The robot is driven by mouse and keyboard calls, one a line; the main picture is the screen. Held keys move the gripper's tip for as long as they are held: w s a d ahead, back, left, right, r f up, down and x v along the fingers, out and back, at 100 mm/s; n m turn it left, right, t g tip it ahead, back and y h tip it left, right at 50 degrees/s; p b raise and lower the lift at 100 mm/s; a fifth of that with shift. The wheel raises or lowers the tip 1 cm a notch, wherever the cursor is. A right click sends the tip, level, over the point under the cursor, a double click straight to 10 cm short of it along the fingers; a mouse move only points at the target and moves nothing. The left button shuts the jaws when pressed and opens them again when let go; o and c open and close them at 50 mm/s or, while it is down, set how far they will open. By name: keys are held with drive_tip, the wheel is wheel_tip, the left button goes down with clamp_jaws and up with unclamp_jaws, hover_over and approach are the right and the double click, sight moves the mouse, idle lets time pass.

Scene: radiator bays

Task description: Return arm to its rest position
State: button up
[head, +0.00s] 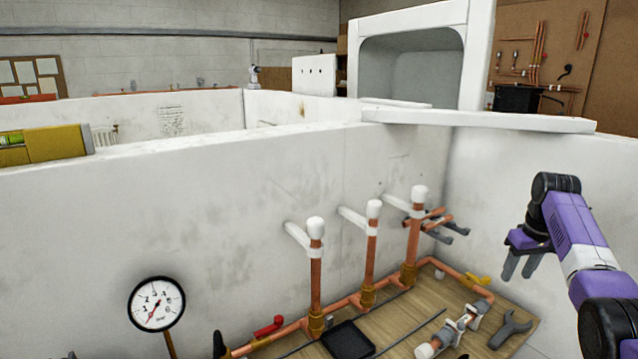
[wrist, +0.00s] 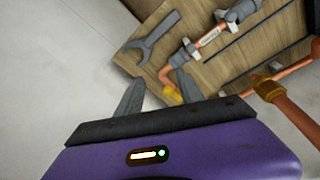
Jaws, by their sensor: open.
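My purple arm (head: 572,215) is raised at the right side of the head view. My gripper (head: 519,268) hangs from it with its two grey fingers pointing down, in front of the right white wall. In the wrist view the fingers of my gripper (wrist: 160,85) are apart, and nothing is held between them. Beyond the fingertips in that view lie the wooden board (wrist: 205,72), a grey wrench (wrist: 152,42) and a yellow valve handle (wrist: 171,94).
Copper pipes (head: 315,270) with white caps rise along the wall. A pressure gauge (head: 157,304) stands at left. The wrench (head: 510,329) lies on the board's right part, below my gripper. A white ledge (head: 500,121) tops the corner. Space around my gripper looks clear.

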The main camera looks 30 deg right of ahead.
drive_tip(key=w+d+r+t+h, duration=0.3)
drive_tip(key=w+d, duration=0.1)
drive_tip(key=w, duration=0.1)
drive_tip(key=w+a+f+t+h, duration=0.25)
drive_tip(key=w+a+t, duration=0.2)
drive_tip(key=w, duration=0.25)
drive_tip(key=s+a+f+t, duration=0.15)
drive_tip(key=a+f, duration=0.25)
drive_tip(key=a, duration=0.7)
drive_tip(key=s+a+f+t, duration=0.1)
drive_tip(key=a+f+t, duration=0.2)
drive_tip(key=a, duration=0.9)
drive_tip(key=s+a+t, duration=0.4)
drive_tip(key=s+a, duration=1.3)
drive_tip(key=a, duration=0.3)
drive_tip(key=s+a+n+g+y, duration=0.1)
drive_tip(key=s+a+y, duration=0.1)
drive_tip(key=s+a, duration=0.2)
drive_tip(key=s+a+r+n+g+y, duration=0.1)
drive_tip(key=s+a, duration=0.3)
drive_tip(key=s, duration=0.7)
drive_tip(key=s+a+r+n+y, duration=0.1)
drive_tip(key=s+a+n+y, duration=0.2)
drive_tip(key=s+a, duration=0.2)
drive_tip(key=s, duration=0.3)
drive_tip(key=shift+s+g+y, duration=0.2)
drive_tip(key=shift+g+y, duration=0.15)
drive_tip(key=shift+g, duration=0.05)
